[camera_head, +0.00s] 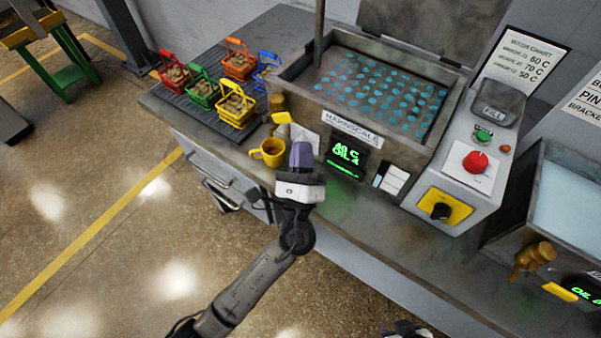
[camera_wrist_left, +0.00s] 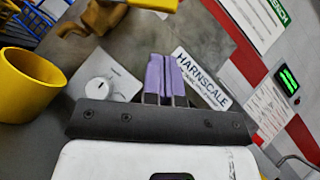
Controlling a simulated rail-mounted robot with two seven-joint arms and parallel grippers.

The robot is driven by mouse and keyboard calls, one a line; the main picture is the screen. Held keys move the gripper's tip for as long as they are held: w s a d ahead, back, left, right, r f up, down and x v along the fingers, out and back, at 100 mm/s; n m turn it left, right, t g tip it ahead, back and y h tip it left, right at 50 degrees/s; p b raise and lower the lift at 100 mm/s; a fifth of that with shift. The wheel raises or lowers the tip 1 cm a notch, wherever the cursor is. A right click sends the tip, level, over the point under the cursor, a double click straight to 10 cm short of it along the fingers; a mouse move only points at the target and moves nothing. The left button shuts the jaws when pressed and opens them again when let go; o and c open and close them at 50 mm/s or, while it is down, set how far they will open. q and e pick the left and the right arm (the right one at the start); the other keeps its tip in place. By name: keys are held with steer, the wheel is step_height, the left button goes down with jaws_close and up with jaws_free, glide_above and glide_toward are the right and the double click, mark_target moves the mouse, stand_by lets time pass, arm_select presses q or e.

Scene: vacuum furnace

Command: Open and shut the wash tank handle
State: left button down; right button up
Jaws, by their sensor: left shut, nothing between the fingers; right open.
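The wash tank (camera_head: 293,72) stands open at the back of the bench, its lid raised. Its drain valve has a brass body (camera_head: 277,102) and a yellow handle (camera_head: 281,117) at the tank's front left corner. In the left wrist view the yellow handle (camera_wrist_left: 150,4) is cut by the top edge. My left gripper (camera_head: 301,148), with purple fingers, is shut and empty in front of the tank, just right of and nearer than the handle, apart from it. Its fingers also show in the left wrist view (camera_wrist_left: 166,78). Only a dark piece of my right gripper (camera_head: 408,329) shows at the bottom edge.
A yellow mug (camera_head: 269,152) stands close left of my left gripper. Several coloured baskets of parts sit on a dark mat (camera_head: 176,94). Right are a control box with a red button (camera_head: 475,162) and a second tank with its own brass valve (camera_head: 532,257).

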mark_target(277, 119)
arm_select(q)
steer(key=shift+w+a+r+p, duration=0.3)
steer(key=shift+a+r, duration=0.2)
steer(key=shift+r, duration=0.3)
steer(key=shift+w+a+r+p, duration=0.15)
steer(key=shift+w+a+r, duration=0.25)
steer(key=shift+r, duration=0.4)
steer(key=shift+s, duration=0.1)
